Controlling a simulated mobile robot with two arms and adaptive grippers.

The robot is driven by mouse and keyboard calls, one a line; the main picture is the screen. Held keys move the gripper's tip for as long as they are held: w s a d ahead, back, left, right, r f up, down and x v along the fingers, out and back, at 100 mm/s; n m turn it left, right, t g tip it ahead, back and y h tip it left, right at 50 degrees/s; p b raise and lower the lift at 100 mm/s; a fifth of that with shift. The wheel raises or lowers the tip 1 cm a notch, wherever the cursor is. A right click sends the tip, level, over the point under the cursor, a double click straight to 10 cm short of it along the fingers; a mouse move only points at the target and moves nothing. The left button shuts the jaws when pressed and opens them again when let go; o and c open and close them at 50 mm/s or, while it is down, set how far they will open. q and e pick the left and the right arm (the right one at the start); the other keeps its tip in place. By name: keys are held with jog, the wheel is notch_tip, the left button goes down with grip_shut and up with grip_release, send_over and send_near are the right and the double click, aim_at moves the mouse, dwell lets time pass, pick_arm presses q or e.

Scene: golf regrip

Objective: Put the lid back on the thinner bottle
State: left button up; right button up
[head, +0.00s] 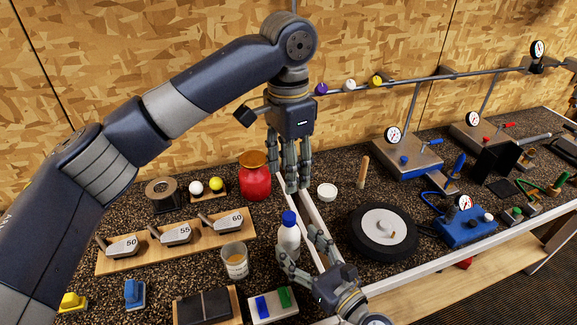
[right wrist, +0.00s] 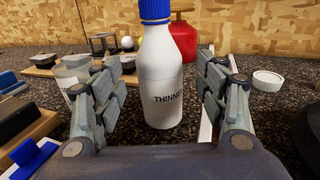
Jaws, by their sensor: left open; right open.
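The thinner bottle (head: 289,240) is white with a blue lid (head: 289,217) on its top. It stands upright on the dark speckled bench. In the right wrist view the bottle (right wrist: 160,85) shows the word THINNER, and the blue lid (right wrist: 155,10) is cut by the top edge. My right gripper (head: 301,250) is open, with one finger on each side of the bottle. In the right wrist view gaps show between the fingers and the bottle. My left gripper (head: 291,180) is open and empty, pointing down above and behind the bottle, beside the red can.
A red can (head: 255,180) stands behind the bottle. A small white round dish or cap (head: 327,192) lies to the right. A cup (head: 235,262) is left of the bottle, a black wheel (head: 362,237) right. A white strip (head: 318,225) runs past the bottle.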

jog(key=v, duration=0.7)
jog(key=shift+s, duration=0.1)
